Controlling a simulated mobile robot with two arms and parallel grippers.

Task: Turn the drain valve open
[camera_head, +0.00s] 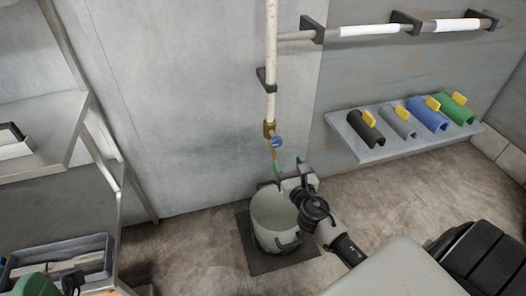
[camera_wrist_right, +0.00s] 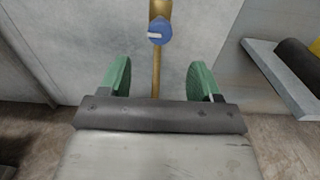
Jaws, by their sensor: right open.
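The drain valve (camera_head: 268,130) is a brass fitting on a white vertical pipe against the grey wall, with a small blue handle (camera_head: 277,141). In the right wrist view the blue handle (camera_wrist_right: 160,32) shows a white mark lying roughly level, and the brass pipe runs down below it. My right gripper (camera_head: 289,171) is below the valve, above the bucket. Its green fingers stand apart in the right wrist view (camera_wrist_right: 160,78), with the brass pipe showing between them and the handle beyond their tips. I see no contact with the handle.
A pale bucket (camera_head: 270,238) stands on a dark mat (camera_head: 245,238) under the valve. A wall shelf (camera_head: 350,137) at right holds several coloured half-pipe pieces with yellow tabs. A metal rack (camera_head: 60,105) stands at left. Floor between rack and mat is clear.

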